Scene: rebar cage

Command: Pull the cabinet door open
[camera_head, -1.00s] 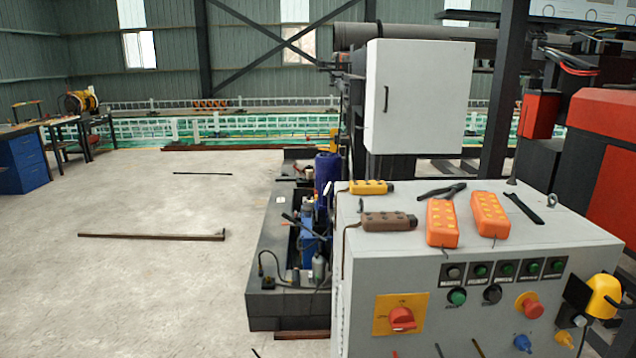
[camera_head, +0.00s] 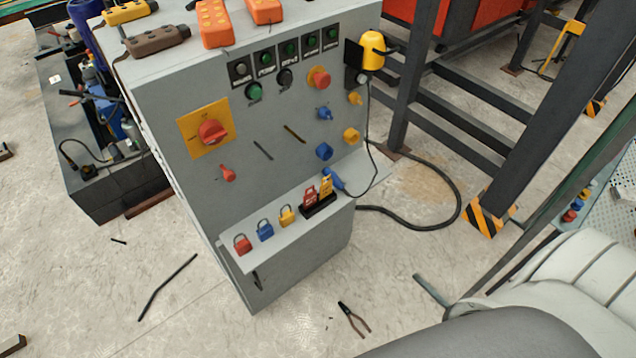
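A grey control cabinet (camera_head: 170,98) stands in the middle of the view. Its sloped front panel carries a red rotary switch (camera_head: 212,132) on a yellow plate, buttons and knobs. A ledge below holds several coloured padlocks (camera_head: 265,229). Under the ledge, the lower front (camera_head: 305,262) shows a small dark upright piece (camera_head: 257,281) near its left edge, which looks like a handle. I see no gap at this lower front. Neither of my grippers is in view.
Pliers (camera_head: 354,319) and a dark rod (camera_head: 167,287) lie on the floor in front. A black cable (camera_head: 440,222) loops to the right of the cabinet. Dark steel posts with a striped foot (camera_head: 487,215) stand at the right. Concrete floor is open at front left.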

